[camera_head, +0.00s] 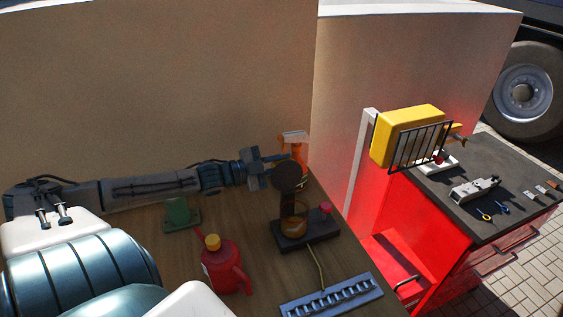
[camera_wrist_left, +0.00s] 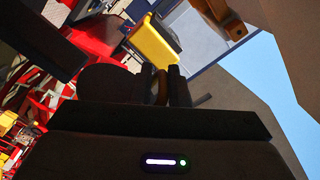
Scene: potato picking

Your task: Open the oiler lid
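The oiler (camera_head: 305,237) looks like a black base with an amber glass cup (camera_head: 293,226) and a red knob (camera_head: 326,208), on the wooden table. A dark round disc (camera_head: 287,177), seemingly its lid, stands face-on above the cup, apart from the base. My left gripper (camera_head: 275,167) is right at this disc, reaching in from the left. In the left wrist view its dark fingers (camera_wrist_left: 163,86) have something brown between or behind them. A dark rounded shape is beside them. I cannot tell whether the fingers touch or grip the disc. My right gripper is not in view.
A red can with a yellow cap (camera_head: 220,264), a green block (camera_head: 181,213) and a blue tray (camera_head: 332,297) are on the table. An orange spray bottle (camera_head: 293,143) stands behind my left gripper. A wall closes the back. A red cabinet (camera_head: 440,247) stands at right.

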